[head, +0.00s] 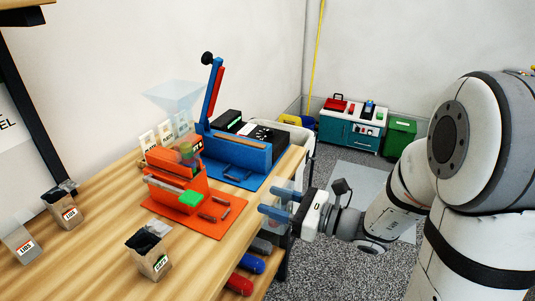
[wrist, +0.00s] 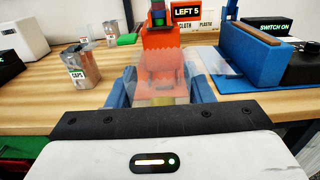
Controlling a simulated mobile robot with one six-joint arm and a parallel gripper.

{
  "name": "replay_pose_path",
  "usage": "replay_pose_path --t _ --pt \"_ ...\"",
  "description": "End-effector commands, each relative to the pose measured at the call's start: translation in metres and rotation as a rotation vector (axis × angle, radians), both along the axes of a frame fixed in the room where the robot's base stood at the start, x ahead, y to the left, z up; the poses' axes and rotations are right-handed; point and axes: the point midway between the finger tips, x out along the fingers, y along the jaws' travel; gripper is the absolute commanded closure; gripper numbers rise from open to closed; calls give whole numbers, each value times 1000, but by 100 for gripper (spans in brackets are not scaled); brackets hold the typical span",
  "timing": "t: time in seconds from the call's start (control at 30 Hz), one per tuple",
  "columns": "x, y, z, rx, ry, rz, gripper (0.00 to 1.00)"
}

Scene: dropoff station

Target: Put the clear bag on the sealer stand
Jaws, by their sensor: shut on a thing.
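My gripper (head: 268,201) is at the table's front right edge in the head view, its blue fingers pointing left. It is shut on the clear bag (wrist: 165,92), a see-through sheet between the fingers in the wrist view. The bag is faint in the head view and its outline is hard to tell. The orange machine (head: 178,188) on an orange mat is ahead of the fingers. A blue machine (head: 240,152) with a tall lever, on a blue mat, stands behind it. I cannot tell for sure which of the two is the sealer stand.
Labelled pouches stand on the left of the wooden table (head: 110,215), one near the front (head: 150,252). Red and blue rolls (head: 250,264) lie below the table edge. A teal cabinet (head: 350,130) and a green bin (head: 399,138) stand at the back.

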Motion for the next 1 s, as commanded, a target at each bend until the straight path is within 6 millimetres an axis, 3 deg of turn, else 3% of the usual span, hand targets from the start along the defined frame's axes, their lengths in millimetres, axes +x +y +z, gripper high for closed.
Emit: replay_pose_path --t 0.17,0.37,0.7,1.0 --pt "10 -6 -2 0 3 -25 75" --pt "48 -29 -17 1 8 -136 75" --pt "111 -89 -79 0 10 -403 75" --pt "134 -135 -138 -1 7 -599 75"
